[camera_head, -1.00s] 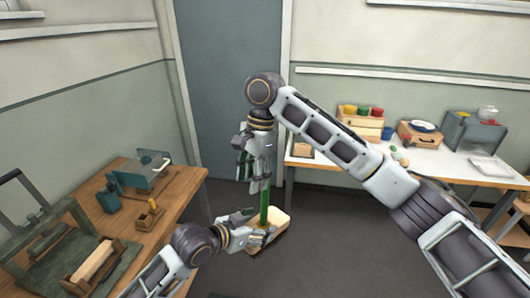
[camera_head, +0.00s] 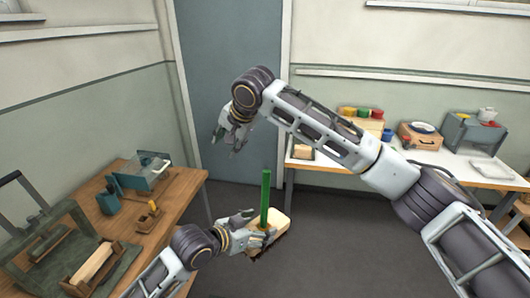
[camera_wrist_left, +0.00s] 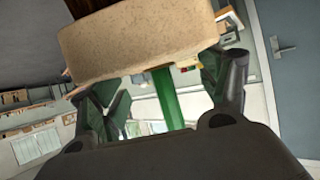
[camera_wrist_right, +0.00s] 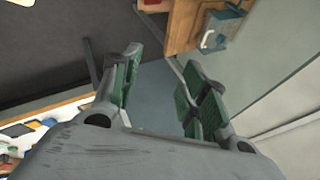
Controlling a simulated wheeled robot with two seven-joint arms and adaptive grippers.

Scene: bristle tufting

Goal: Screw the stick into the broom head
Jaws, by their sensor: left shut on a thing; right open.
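The broom head (camera_head: 277,230) is a pale block with dark bristles, held above the floor. The green stick (camera_head: 265,196) stands upright from its top; how deep it sits is hidden. My left gripper (camera_head: 250,229) is at the block's left side, shut on the broom head. In the left wrist view the block (camera_wrist_left: 140,45) fills the top, and the stick (camera_wrist_left: 166,95) runs down between the widely spaced fingers. My right gripper (camera_head: 230,138) is up and left of the stick's top, clear of it. The right wrist view shows its fingers (camera_wrist_right: 160,85) apart and empty.
A wooden table (camera_head: 180,205) at the left carries a wooden block in a fixture (camera_head: 92,265) and a teal device (camera_head: 145,172). A white-topped table (camera_head: 395,172) at the right holds boxes and coloured cups. The dark floor between them is clear.

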